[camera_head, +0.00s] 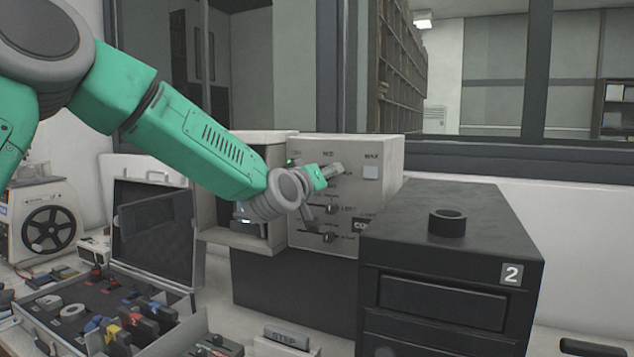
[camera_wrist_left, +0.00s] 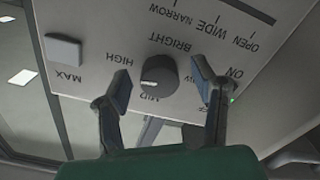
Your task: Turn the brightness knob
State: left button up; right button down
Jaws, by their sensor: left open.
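The brightness knob (camera_wrist_left: 159,75) is a round dark knob with a light pointer line, on the pale panel under the word BRIGHT, near HIGH and MID. My left gripper (camera_wrist_left: 160,78) is open, with one finger on each side of the knob. A gap shows between the knob and each finger in the left wrist view. In the head view my left gripper (camera_head: 328,174) is at the upper front of the pale control box (camera_head: 349,148) and hides the knob's area. My right gripper is not in view.
A pale square button by MAX (camera_head: 371,172) is right of my gripper. Lower controls (camera_head: 330,209) are beneath it. A black cabinet marked 2 (camera_head: 480,225) stands at the front right. An open case (camera_head: 190,215) with several small parts lies at left.

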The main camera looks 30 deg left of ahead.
pick_arm(q)
jog(key=s, duration=1.1)
jog(key=shift+d, duration=0.35)
jog(key=shift+f, duration=0.1)
